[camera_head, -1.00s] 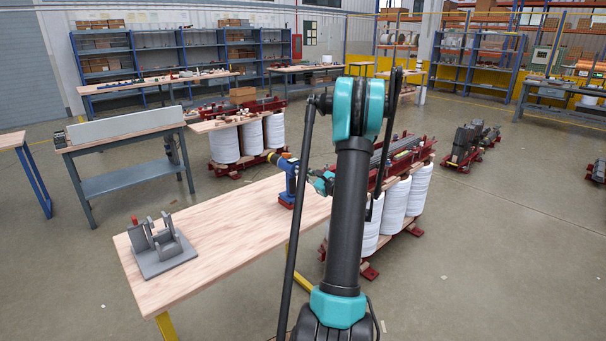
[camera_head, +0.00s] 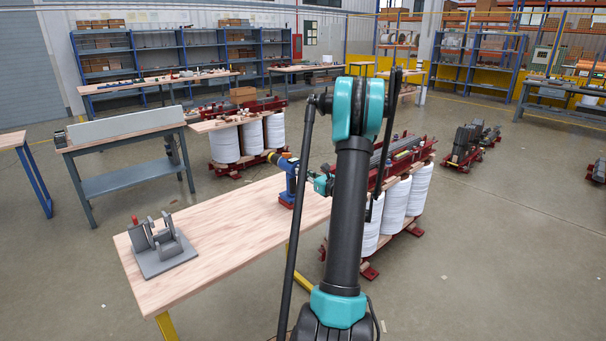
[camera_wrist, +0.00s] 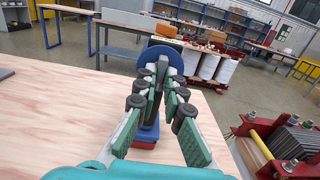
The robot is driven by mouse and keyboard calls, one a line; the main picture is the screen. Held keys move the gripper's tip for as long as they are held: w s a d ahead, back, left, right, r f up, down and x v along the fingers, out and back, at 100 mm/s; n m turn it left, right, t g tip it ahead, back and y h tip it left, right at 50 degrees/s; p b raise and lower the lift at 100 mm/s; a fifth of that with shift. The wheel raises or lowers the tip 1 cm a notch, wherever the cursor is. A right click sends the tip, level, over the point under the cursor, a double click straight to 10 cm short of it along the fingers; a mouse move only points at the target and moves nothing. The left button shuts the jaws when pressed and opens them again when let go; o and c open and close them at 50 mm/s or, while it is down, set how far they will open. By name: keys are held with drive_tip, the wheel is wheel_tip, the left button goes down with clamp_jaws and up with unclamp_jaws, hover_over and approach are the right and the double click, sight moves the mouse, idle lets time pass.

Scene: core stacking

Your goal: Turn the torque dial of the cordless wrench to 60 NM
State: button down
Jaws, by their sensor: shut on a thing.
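The cordless wrench (camera_head: 290,181) stands upright on the wooden table (camera_head: 215,225) near its right edge. It is blue with a yellow and dark head and a red base. The dial's marking cannot be read.
A grey metal fixture (camera_head: 160,245) stands at the table's left end. White coils (camera_head: 395,205) under a red-framed core (camera_head: 405,155) stand close to the table's right side. The table between fixture and wrench is clear.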

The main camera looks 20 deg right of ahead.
drive_tip(key=c, duration=1.6)
unclamp_jaws()
drive_tip(key=shift+s, duration=0.15)
drive_tip(key=v, duration=1.1)
drive_tip(key=shift+s+d, duration=0.15)
drive_tip(key=shift+s, duration=0.25)
